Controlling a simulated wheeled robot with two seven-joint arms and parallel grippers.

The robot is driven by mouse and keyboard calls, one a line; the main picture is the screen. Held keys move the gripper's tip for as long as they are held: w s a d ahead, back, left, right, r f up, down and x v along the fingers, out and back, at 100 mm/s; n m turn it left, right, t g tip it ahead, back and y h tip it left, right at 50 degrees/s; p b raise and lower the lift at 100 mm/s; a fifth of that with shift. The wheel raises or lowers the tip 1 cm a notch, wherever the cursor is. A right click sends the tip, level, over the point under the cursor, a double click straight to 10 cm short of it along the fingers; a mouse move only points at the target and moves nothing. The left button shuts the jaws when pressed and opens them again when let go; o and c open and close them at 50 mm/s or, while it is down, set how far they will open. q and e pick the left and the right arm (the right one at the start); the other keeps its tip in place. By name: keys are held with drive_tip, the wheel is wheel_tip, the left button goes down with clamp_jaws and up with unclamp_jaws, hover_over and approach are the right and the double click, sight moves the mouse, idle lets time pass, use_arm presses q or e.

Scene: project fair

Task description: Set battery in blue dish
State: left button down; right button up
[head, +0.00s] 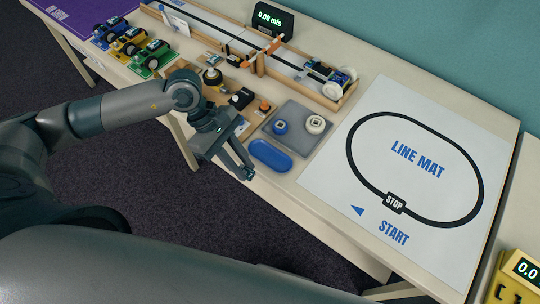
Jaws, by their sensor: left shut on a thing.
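The blue dish (270,155) is an oval, shallow dish near the front edge of the table, just below the grey tray. My left gripper (245,174) is just left of the dish, by the table's front edge, with its fingers pointing down and to the right. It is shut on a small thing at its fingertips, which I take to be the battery. The fingers hide most of it, and its shape is hard to make out. My right gripper is not in view.
A grey tray (296,144) holds a blue and a white round part. The line mat (400,170) covers the table to the right. Behind are a long track (222,35) and a speed display (273,19). Small toy cars (152,55) stand at the far left.

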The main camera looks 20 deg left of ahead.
sight(243, 165)
use_arm(q)
drive_tip(key=r+n+t, duration=0.1)
drive_tip(key=n+t, duration=0.1)
drive_tip(key=n, duration=0.1)
drive_tip(key=s+r+n, duration=0.1)
drive_tip(key=n, duration=0.1)
drive_tip(key=shift+d+r+t, duration=0.3)
drive_tip(key=shift+d+t, duration=0.1)
drive_tip(key=shift+s+d+r+n+t, duration=0.2)
drive_tip(key=shift+r+n+t, duration=0.3)
drive_tip(key=shift+n, duration=0.4)
drive_tip(key=shift+s+r+n, duration=0.1)
drive_tip(key=shift+r+n, duration=0.25)
drive_tip(key=shift+n, duration=0.05)
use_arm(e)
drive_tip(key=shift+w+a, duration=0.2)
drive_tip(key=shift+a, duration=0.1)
